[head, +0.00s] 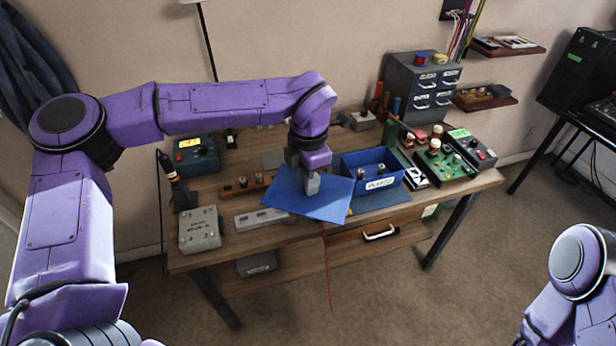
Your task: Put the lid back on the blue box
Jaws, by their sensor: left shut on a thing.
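The blue box (379,184) stands open on the workbench, with a white label on its front and a few small knob-like parts inside. A flat blue lid (325,202) is left of the box, tilted, its near corner reaching past the bench's front edge. My left gripper (311,186) points down and is shut on the lid near its upper middle. Its fingertips partly cover the lid there. The lid is beside the box, not over it. My right gripper is out of view; only part of my right arm shows at the lower right.
A green circuit board (446,163) and a grey drawer cabinet (420,88) stand right of and behind the box. A wooden block (240,185), a grey switch box (200,229) and a soldering iron stand (184,198) are at the left. A thin red wire (327,270) hangs in front.

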